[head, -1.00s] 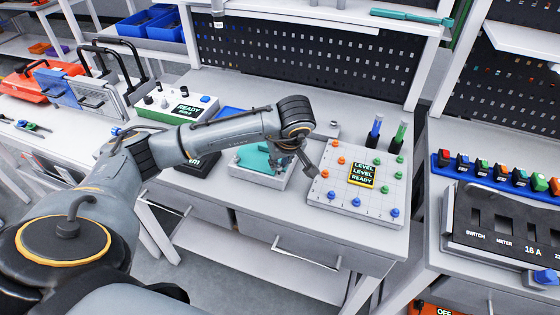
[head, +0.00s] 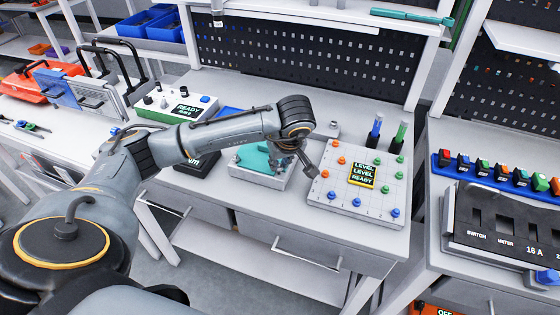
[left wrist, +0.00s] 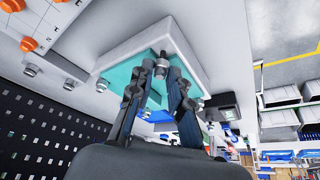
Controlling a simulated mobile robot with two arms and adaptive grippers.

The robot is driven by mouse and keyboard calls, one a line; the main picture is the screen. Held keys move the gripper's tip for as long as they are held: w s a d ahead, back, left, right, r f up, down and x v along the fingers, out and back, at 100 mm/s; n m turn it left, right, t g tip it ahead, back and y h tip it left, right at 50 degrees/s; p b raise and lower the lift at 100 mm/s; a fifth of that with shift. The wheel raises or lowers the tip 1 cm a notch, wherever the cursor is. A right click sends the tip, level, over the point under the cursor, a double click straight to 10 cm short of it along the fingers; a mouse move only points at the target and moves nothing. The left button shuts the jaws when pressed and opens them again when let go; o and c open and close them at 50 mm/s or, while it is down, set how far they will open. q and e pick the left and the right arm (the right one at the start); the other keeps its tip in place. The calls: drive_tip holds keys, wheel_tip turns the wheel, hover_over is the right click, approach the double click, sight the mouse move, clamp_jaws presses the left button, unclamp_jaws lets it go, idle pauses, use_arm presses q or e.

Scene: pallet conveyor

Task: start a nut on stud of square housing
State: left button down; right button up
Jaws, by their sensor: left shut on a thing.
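The square housing is a teal block in a white square base (head: 246,172) on the middle bench. In the left wrist view its teal face (left wrist: 121,75) and white rim lie just beyond my fingers. My left gripper (head: 298,168) is over the right side of the housing. In the left wrist view my left gripper (left wrist: 161,73) has its fingertips shut on a small grey metal nut (left wrist: 162,66), right at the edge of the teal face. Whether the nut touches a stud is hidden by the fingers. My right gripper does not show.
A white board with coloured pegs and a level display (head: 325,190) stands close right of the housing. A white READY box (head: 160,108) is behind left. A black perforated panel (head: 300,60) rises behind.

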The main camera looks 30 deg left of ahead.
use_arm(q)
drive_tip(key=shift+f, duration=0.25)
idle(0.4)
drive_tip(key=shift+b, duration=0.3)
drive_tip(key=shift+a+m, duration=0.1)
drive_tip(key=shift+m, duration=0.2)
drive_tip(key=shift+f+m+t+h+b, duration=0.1)
drive_tip(key=shift+m+t+h+b, duration=0.25)
drive_tip(key=shift+m+b, duration=0.65)
drive_tip(key=shift+s+m+h, duration=0.1)
drive_tip(key=shift+m+h, duration=0.15)
drive_tip(key=shift+m, duration=0.35)
